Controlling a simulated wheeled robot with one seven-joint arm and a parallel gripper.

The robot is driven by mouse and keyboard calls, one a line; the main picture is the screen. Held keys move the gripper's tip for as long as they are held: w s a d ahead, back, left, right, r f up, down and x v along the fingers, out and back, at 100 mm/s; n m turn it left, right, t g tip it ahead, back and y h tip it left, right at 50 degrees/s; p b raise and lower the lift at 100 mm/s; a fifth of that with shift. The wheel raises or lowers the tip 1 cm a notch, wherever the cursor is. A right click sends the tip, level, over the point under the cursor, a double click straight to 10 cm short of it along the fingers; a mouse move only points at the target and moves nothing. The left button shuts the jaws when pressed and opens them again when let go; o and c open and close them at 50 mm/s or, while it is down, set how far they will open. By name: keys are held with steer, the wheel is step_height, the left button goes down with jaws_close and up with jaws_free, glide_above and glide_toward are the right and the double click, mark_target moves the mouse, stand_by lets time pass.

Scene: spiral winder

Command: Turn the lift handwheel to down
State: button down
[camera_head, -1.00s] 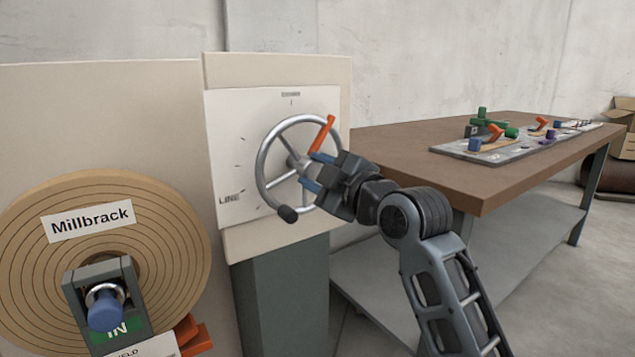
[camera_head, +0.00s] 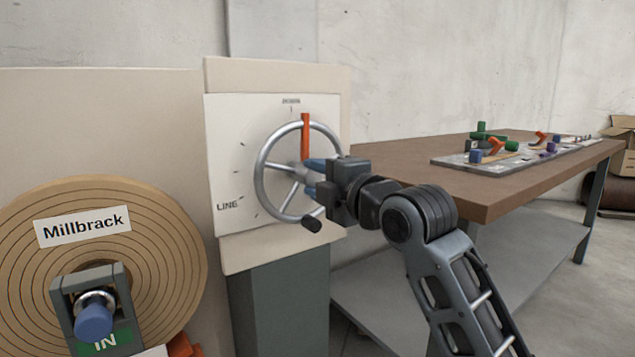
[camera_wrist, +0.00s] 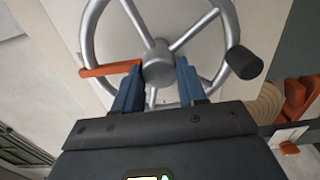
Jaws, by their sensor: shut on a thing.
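The lift handwheel (camera_head: 259,172) is a silver spoked wheel on a white dial plate (camera_head: 228,130). Its orange pointer (camera_head: 305,136) stands nearly upright, close to the small blurred label (camera_head: 291,101) at the top. The dark knob (camera_head: 312,226) is at the lower right of the rim. My gripper (camera_head: 309,178) reaches in from the right and is shut on the handwheel near its hub. In the wrist view, the blue fingers of my gripper (camera_wrist: 157,78) lie either side of the hub (camera_wrist: 158,62); the orange pointer (camera_wrist: 110,69) points left there.
A LINE label (camera_head: 228,206) is at the dial's lower left. A large roll marked Millbrack (camera_head: 150,260) stands to the left, with a blue knob (camera_head: 94,318) in front. A brown-topped workbench (camera_head: 480,190) with a board of coloured parts (camera_head: 462,160) stands right, behind my arm.

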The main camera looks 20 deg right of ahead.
steer(key=shift+a+f, duration=0.1)
stand_by(0.3)
steer(key=c, duration=0.6)
jaws_free()
steer(key=shift+c, duration=0.2)
steer(key=p+v, duration=0.1)
steer(key=v, duration=0.6)
steer(key=shift+s+p, duration=0.35)
